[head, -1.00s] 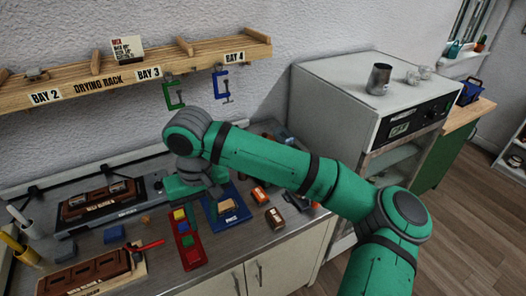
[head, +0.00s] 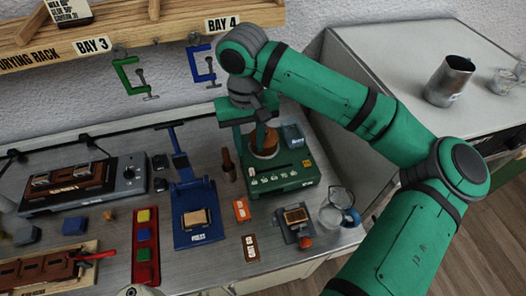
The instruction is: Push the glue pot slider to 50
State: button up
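The glue pot (head: 265,148) appears to be the copper-coloured vessel on a green box-shaped base at the back of the bench. The front of the base (head: 285,185) carries a row of small white labels and a yellow tag. The labels are too small to read, and I cannot make out the slider's position. My gripper (head: 246,118) points down just behind and above the pot, in front of the wall. Its fingers merge with the green of the base, so I cannot tell their opening or whether they touch anything.
A blue press (head: 195,215) stands left of the pot, with a red tray (head: 145,245) of coloured blocks beyond it. A glass jug (head: 337,208) and a small dark device (head: 297,222) stand to the right. Clamps (head: 203,65) hang from the drying rack above.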

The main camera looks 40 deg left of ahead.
aim_at(252, 170)
notch_tip(252, 170, down, 10)
jog(key=shift+d+r, duration=0.1)
jog(key=shift+r, duration=0.15)
jog(key=shift+f, duration=0.6)
grip_shut()
